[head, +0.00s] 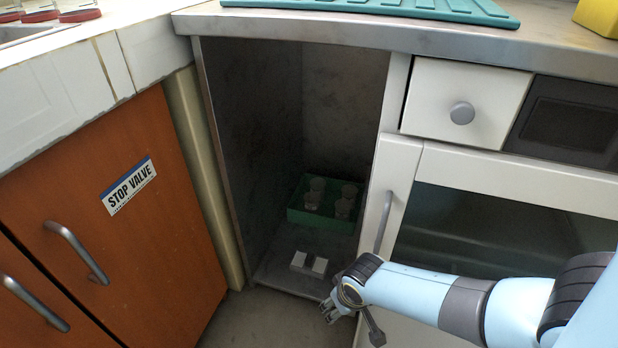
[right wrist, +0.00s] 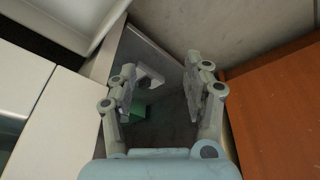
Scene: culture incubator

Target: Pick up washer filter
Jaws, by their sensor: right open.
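A small block with two white ends and a dark middle (head: 309,262) lies on the floor of the open cabinet, near its front. It is the likely washer filter, but I cannot tell for certain. In the right wrist view a pale and dark piece (right wrist: 150,76), probably the same block, shows between the fingers, closer to the left one. My right gripper (head: 329,311) is low in front of the cabinet's front right edge, apart from the block. It also shows in the right wrist view (right wrist: 160,88), open and empty. My left gripper is not in view.
A green crate (head: 326,223) with several clear cups stands deeper in the cabinet (head: 258,130). A white door with a handle (head: 384,222) borders the opening on the right. Orange doors (head: 105,225) stand at the left. The cabinet floor around the block is clear.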

